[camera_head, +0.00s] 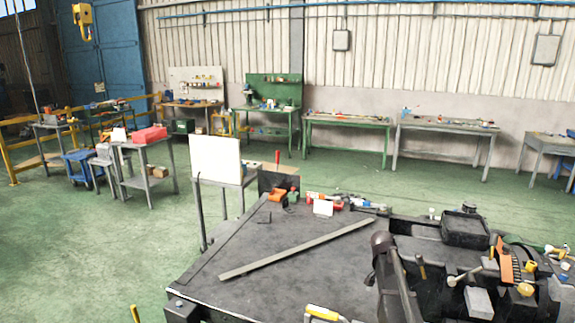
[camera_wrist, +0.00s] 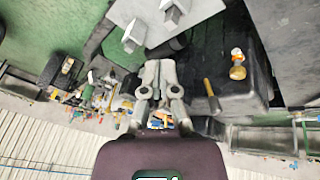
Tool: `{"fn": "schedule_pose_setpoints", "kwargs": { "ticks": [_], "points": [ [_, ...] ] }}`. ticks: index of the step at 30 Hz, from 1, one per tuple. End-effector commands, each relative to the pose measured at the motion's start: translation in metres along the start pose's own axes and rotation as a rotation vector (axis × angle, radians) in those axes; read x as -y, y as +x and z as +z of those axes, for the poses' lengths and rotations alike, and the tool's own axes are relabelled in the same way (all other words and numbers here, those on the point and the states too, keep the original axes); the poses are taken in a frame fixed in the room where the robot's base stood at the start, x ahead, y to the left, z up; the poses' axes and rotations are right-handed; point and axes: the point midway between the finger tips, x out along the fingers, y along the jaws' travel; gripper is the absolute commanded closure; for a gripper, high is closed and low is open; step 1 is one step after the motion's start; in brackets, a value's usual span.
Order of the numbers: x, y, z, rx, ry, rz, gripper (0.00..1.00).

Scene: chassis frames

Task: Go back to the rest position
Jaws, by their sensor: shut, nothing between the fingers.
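My gripper (camera_wrist: 160,64) shows in the middle of the wrist view, with its two grey fingers together and nothing between them. It is over dark and grey surfaces, with a dark block (camera_wrist: 228,92) to the right of the fingers. How far the fingertips are from the surfaces below cannot be told. In the head view I cannot make out the gripper clearly.
A dark work table (camera_head: 300,285) fills the front of the head view, with a long flat bar (camera_head: 300,248) lying across it. Dark machine parts and tools crowd its right side, including an orange piece (camera_head: 505,262). A white panel (camera_head: 215,158) stands behind. Green floor (camera_head: 90,240) is clear at left.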

Motion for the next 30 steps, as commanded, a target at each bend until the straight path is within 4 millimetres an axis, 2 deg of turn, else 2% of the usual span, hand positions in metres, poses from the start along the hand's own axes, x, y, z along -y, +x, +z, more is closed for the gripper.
{"fn": "schedule_pose_setpoints", "kwargs": {
  "ticks": [1,3,12,15,18,21,30],
  "points": [
    [-0.014,-0.004,0.030,0.020,-0.079,-0.023,1.00],
    [-0.022,-0.010,0.061,0.048,-0.200,-0.058,1.00],
    [-0.067,-0.032,0.185,0.133,-0.706,-0.234,1.00],
    [-0.081,-0.038,0.218,0.147,-0.850,-0.291,1.00],
    [-0.092,-0.043,0.242,0.154,-0.960,-0.338,1.00],
    [-0.099,-0.045,0.255,0.157,-1.031,-0.368,1.00],
    [-0.100,-0.047,0.261,0.158,-1.073,-0.386,1.00]
  ]
}}
